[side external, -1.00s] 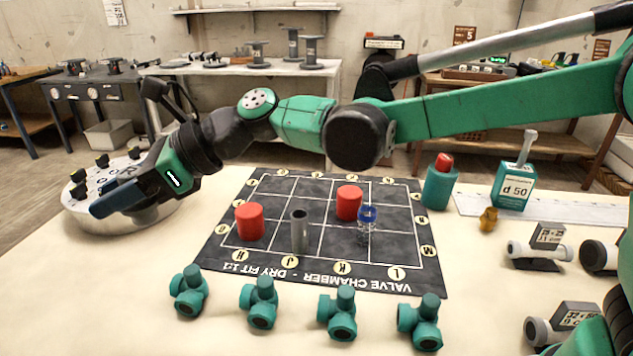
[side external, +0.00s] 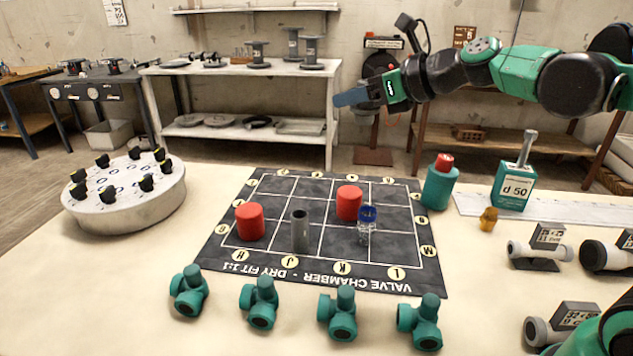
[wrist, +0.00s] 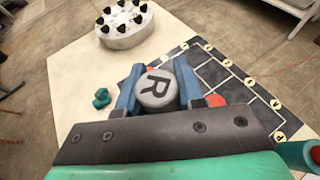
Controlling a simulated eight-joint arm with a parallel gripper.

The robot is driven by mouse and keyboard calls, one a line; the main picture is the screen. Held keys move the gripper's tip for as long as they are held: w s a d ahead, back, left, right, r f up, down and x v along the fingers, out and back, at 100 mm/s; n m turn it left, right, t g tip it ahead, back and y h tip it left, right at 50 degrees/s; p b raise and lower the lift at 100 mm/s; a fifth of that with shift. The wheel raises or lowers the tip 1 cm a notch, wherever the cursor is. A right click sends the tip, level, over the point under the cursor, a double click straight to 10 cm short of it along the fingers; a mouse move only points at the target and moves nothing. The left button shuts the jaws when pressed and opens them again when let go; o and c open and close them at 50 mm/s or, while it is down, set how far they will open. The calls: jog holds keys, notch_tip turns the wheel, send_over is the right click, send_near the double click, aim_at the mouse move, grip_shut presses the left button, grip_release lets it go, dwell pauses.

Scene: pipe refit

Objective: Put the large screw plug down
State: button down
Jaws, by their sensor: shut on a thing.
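In the side view my gripper (side external: 350,97) is raised well above the table, behind the far edge of the black mat. The plug (side external: 366,114) shows there as a small grey piece below the blue fingers. Its underside is hidden in the wrist view.
The black grid mat (side external: 290,262) carries two red cylinders (side external: 250,222), a grey tube (side external: 300,232) and a blue-topped clear fitting (side external: 366,226). A round grey platform (side external: 125,208) with several black-topped pieces stands left. Several green fittings (side external: 262,302) line the front. A green bottle (side external: 439,186) stands right.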

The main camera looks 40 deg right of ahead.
jog(key=shift+a, duration=0.15)
jog(key=w+a+f+n+g+y, duration=0.1)
jog(key=w+a+n+g+y, duration=0.15)
jog(key=a, duration=0.55)
jog(key=w+a+n+g+y, duration=0.1)
jog(key=a+n+y, duration=0.2)
jog(key=a, duration=0.4)
jog(key=s+a+f+n+g+y, duration=0.1)
jog(key=s+a+f+n+g, duration=0.1)
jog(key=a, duration=0.8)
jog(key=s+a+f+n+g+y, duration=0.2)
jog(key=a+f+n+g, duration=0.1)
jog(key=a, duration=0.7)
jog(key=shift+s+f+n+g, duration=0.15)
jog(key=shift+s+n+g, duration=0.15)
jog(key=shift+n+g, duration=0.3)
jog(key=shift+f+y, duration=0.1)
jog(key=shift+y, duration=0.15)
notch_tip(320, 180, down, 19)
jog(key=shift+d+f, duration=0.1)
jog(key=shift+f, duration=0.1)
jog(key=shift+f, duration=0.1)
jog(key=c, duration=1)
grip_release()
jog(key=shift+f, duration=0.1)
jog(key=o, duration=0.5)
jog(key=shift+c, duration=0.2)
